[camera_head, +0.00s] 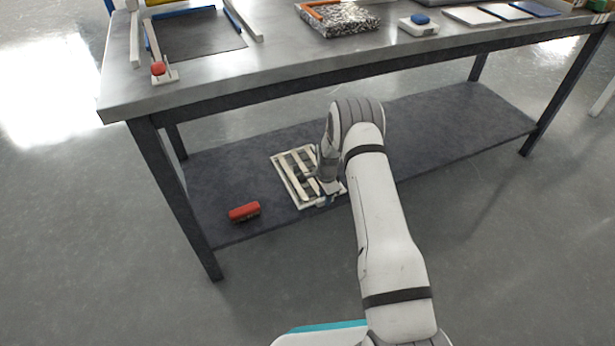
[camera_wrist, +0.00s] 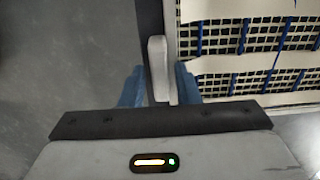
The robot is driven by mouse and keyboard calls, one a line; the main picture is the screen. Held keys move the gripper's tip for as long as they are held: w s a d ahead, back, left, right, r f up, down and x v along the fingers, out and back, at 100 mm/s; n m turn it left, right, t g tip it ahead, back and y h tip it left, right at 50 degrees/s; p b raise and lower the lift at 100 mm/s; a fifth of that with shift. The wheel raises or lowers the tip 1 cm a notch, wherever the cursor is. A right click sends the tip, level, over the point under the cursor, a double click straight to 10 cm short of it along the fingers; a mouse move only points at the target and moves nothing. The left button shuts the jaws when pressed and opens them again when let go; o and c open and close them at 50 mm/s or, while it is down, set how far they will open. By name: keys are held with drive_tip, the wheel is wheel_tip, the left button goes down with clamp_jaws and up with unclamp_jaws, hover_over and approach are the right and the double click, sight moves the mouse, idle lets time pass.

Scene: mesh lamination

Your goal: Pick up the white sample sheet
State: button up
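A flat white sheet (camera_head: 471,16) lies on the tabletop at the upper right of the head view, beside a second pale sheet (camera_head: 505,11) and a blue one. I cannot tell which is the sample sheet. My gripper (camera_wrist: 159,88) is far below them, at the lower shelf by a pale slatted frame (camera_head: 283,170). In the wrist view its blue fingers stand on either side of an upright pale bar (camera_wrist: 158,60) at the frame's edge. Narrow gaps show beside the bar, so the fingers look open.
The tabletop (camera_head: 280,58) above holds a mesh-patterned block (camera_head: 345,20), a white device with a blue top (camera_head: 418,25) and a dark panel (camera_head: 195,35). Table legs stand at the corners.

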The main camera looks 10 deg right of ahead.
clamp_jaws()
